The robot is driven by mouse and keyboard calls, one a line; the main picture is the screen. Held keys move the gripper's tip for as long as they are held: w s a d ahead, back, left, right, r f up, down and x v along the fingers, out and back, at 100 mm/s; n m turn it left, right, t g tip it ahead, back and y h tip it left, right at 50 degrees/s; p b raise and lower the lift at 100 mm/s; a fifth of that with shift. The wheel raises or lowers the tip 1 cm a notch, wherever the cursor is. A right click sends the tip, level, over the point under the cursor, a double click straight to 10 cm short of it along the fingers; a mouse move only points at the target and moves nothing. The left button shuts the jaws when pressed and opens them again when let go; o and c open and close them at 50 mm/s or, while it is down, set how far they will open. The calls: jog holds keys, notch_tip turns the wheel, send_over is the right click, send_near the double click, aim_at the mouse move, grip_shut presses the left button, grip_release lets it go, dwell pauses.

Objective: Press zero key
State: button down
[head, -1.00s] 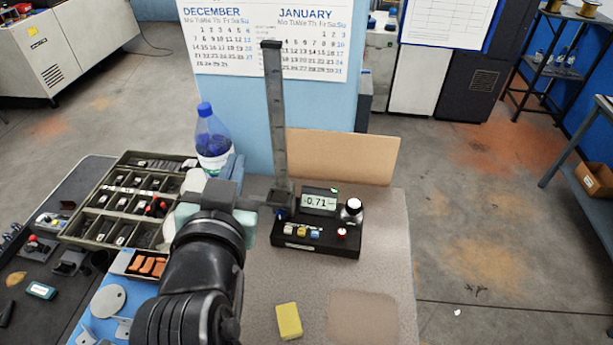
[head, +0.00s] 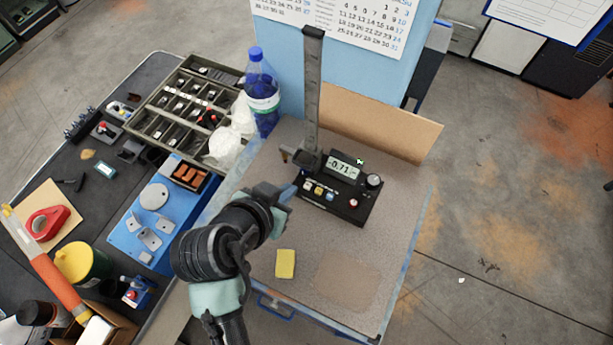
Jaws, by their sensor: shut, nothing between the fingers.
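The black height gauge (head: 345,211) stands on the speckled bench top with a tall upright column (head: 312,95). Its small display (head: 342,168) appears to read -0.71. A row of small keys (head: 318,190) in white, yellow and blue sits on its front left; their labels are too small to read. A red button (head: 353,203) and a round silver knob (head: 374,180) are at its right. My gripper (head: 288,194) is shut and empty, just left of the keys; my wrist partly hides it, and I cannot tell whether it touches the gauge.
A yellow block (head: 285,263) lies in front of the gauge. A blue-capped bottle (head: 262,90) and a compartment tray (head: 160,125) stand at the back left. A brown board (head: 400,130) is behind the gauge. The bench's front right is clear.

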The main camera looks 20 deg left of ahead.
jog(key=b, duration=0.8)
send_over(308, 186)
jog(key=s, duration=0.1)
notch_tip(308, 186, down, 8)
jog(key=shift+s+r, duration=0.1)
jog(key=shift+s, duration=0.05)
jog(key=shift+a+f+b, duration=0.1)
jog(key=shift+f+b, duration=0.8)
jog(key=shift+s+f+b, duration=0.1)
jog(key=shift+f+b, duration=0.6)
jog(key=shift+f, duration=0.05)
